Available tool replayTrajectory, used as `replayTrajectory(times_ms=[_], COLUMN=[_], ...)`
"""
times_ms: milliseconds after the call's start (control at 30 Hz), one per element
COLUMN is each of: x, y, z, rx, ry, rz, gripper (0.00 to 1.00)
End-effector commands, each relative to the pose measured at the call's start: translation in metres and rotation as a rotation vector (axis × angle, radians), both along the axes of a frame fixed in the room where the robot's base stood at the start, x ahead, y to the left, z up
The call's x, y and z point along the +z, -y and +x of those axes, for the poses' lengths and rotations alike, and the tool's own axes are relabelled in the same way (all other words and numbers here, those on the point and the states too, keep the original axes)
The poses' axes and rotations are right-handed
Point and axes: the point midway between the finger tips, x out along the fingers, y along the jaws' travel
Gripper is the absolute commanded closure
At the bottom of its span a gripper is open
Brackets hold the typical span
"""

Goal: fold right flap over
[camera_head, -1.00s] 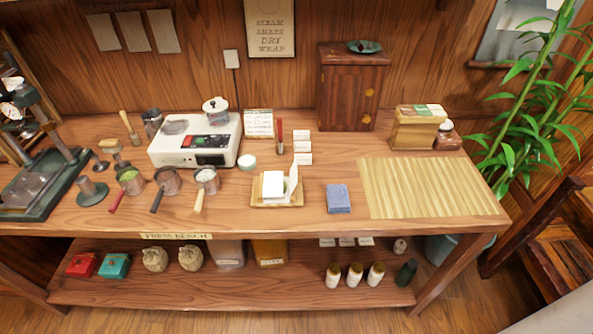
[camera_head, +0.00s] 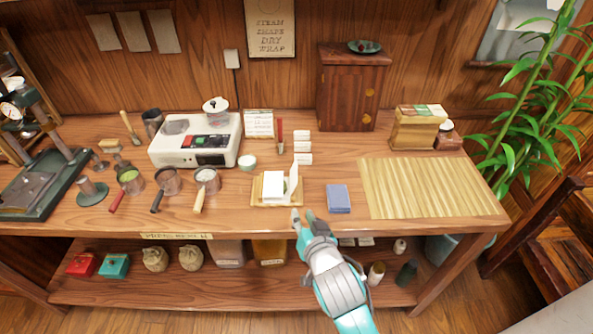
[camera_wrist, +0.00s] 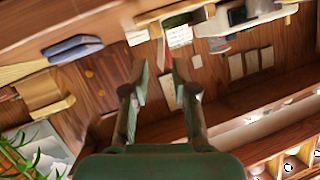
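A white paper wrap (camera_head: 273,186) lies on a small wooden tray (camera_head: 262,204) at the middle of the bench. Its left part lies flat. Its right flap (camera_head: 292,179) stands up, tilted, with a small greenish patch of the contents showing beside it. My gripper (camera_head: 303,214) is at the bench's front edge, just in front of and slightly right of the tray, apart from the flap. In the wrist view its two fingers (camera_wrist: 154,82) are spread with nothing between them. The tray (camera_wrist: 172,14) shows there at the top, partly cut off.
A blue folded cloth (camera_head: 339,198) lies right of the tray, close to my gripper, and a bamboo mat (camera_head: 425,188) lies beyond it. A white scale (camera_head: 195,140), a small cup (camera_head: 247,162) and handled cups stand left. White blocks (camera_head: 303,146) and a cabinet (camera_head: 350,90) stand behind.

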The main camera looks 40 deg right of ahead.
Motion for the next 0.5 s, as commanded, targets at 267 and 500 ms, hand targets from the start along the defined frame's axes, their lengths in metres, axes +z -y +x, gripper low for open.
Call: replayTrajectory(times_ms=[267, 500], x=[0.044, 0.049], y=[0.025, 0.033], z=[0.038, 0.048], rx=[-0.115, -0.137], ry=[0.023, 0.025], rz=[0.075, 0.090], gripper=[0.73, 0.73])
